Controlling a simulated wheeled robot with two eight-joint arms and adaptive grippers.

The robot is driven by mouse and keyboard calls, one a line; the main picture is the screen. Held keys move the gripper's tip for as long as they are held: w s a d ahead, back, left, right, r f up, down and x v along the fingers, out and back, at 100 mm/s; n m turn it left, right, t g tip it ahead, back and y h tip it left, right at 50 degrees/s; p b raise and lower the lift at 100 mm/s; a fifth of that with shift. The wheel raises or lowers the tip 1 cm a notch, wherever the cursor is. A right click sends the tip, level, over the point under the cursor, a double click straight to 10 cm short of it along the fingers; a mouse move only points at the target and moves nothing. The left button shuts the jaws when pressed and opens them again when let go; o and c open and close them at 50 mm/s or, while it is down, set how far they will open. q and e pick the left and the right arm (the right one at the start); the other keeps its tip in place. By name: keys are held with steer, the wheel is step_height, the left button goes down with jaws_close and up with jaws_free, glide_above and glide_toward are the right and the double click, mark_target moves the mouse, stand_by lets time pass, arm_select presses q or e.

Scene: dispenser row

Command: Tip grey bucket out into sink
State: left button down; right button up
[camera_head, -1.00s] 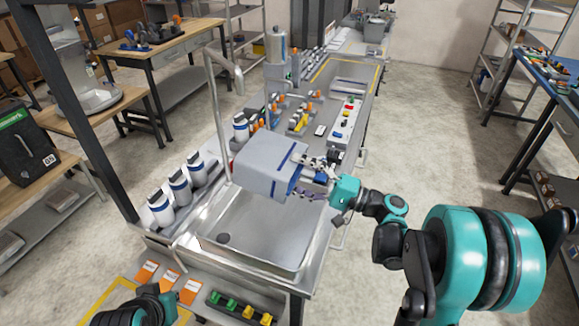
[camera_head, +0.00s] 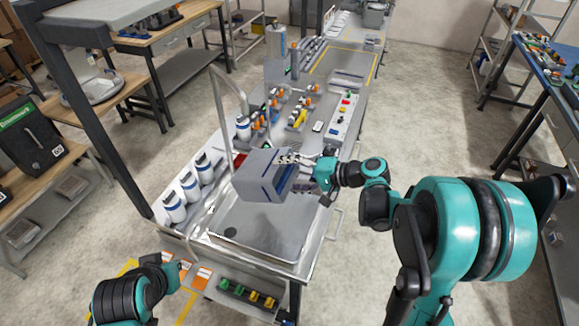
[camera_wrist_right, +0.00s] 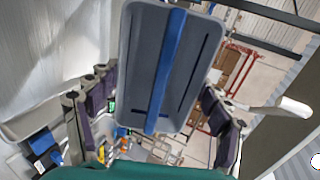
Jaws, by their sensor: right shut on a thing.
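The grey bucket (camera_head: 262,172) with a blue band hangs tilted over the back part of the metal sink (camera_head: 262,238). Its opening does not show clearly in the head view. My right gripper (camera_head: 308,172) is shut on it from the right side. In the right wrist view, the bucket (camera_wrist_right: 172,70) fills the middle, with its blue band running lengthwise, and the fingers of my right gripper (camera_wrist_right: 160,112) stand on both sides. No contents or falling things can be made out.
A tall faucet (camera_head: 222,100) rises at the sink's left rear. White bottles (camera_head: 190,187) line the left edge. Dispensers and a button panel (camera_head: 345,115) stand behind.

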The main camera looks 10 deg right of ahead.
steer(key=g+h+p, duration=0.1)
steer(key=p, duration=0.1)
steer(key=a+r+g+h+p, duration=0.1)
steer(key=h+p, duration=0.1)
steer(key=p, duration=0.1)
steer(key=w+a+r+g+h+p, duration=0.1)
steer(key=h+p, duration=0.1)
steer(key=p, duration=0.1)
steer(key=shift+g, duration=0.3)
steer(key=shift+w+a+g+h+p, duration=0.2)
steer(key=shift+g+h+p, duration=0.2)
steer(key=shift+h+p, duration=0.25)
steer(key=shift+w+a+f+g+h, duration=0.1)
steer(key=shift+f+g+h, duration=0.6)
steer(key=shift+h, duration=0.45)
steer(key=shift+w+f+g+h+b, duration=0.1)
steer(key=shift+f+g+h+b, duration=0.1)
steer(key=shift+g+h, duration=0.3)
steer(key=shift+f+g+h+b, duration=0.2)
steer(key=shift+g+h, duration=0.1)
steer(key=shift+h, duration=0.3)
